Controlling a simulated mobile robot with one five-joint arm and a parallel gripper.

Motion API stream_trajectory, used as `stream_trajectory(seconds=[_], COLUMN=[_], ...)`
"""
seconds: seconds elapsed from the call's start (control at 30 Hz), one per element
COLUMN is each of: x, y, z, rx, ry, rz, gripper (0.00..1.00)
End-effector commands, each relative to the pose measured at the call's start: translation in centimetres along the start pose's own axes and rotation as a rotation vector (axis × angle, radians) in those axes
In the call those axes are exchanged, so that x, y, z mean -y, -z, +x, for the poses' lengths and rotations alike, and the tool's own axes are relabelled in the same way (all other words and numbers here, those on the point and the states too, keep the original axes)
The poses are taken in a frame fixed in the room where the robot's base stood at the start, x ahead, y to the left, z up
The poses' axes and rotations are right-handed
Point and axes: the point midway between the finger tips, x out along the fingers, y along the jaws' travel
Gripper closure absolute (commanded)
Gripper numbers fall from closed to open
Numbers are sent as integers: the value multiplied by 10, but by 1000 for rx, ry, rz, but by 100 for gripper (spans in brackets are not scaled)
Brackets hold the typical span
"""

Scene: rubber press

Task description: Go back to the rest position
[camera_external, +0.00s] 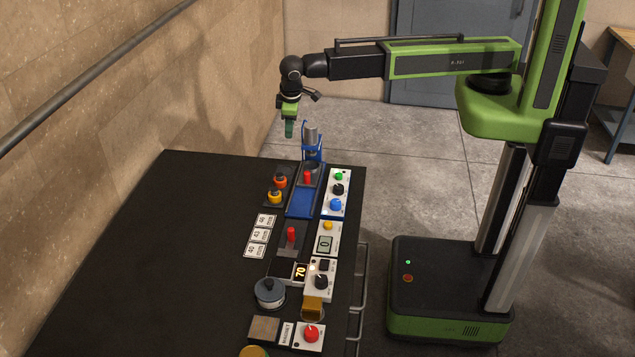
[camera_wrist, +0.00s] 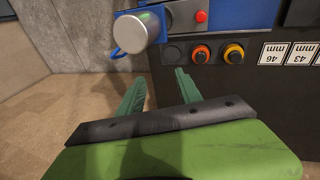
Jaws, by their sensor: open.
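My gripper (camera_external: 289,129) is at the end of the raised arm, pointing down above the far end of the black table (camera_external: 130,260). In the wrist view, the two green fingers of my gripper (camera_wrist: 160,92) are spread apart with nothing between them. The blue press (camera_external: 303,200) with its grey metal cylinder (camera_external: 311,134) stands at the table's far edge, just right of and below my gripper. In the wrist view, the cylinder (camera_wrist: 138,30) shows at the upper left, apart from the fingers.
An orange knob (camera_external: 280,182) and a yellow knob (camera_external: 274,196) sit beside the press. White control boxes (camera_external: 337,200), a round grey pot (camera_external: 269,291) and a red knob box (camera_external: 309,336) line the table's right side. A wall with a rail (camera_external: 90,80) stands at left.

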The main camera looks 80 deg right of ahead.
Motion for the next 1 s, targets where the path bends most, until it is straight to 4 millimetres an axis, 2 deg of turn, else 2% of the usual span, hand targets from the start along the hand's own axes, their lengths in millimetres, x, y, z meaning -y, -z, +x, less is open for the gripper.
stream_trajectory(seconds=[0.03,0.13,0.2,0.27,0.3,0.4,0.5,0.6,1.0], x=[-33,-90,-98,-105,-108,-115,-120,-123,-125], y=[-11,-26,-64,-95,-110,-131,-146,-153,-151], z=[13,29,58,75,93,130,152,159,156], rx=[3,11,96,168,181,152,125,108,102], ry=[-30,-90,-19,48,86,166,228,262,270], rz=[14,27,59,88,94,98,104,107,106], gripper=[59,59,59,59,59,59,59,59,59])
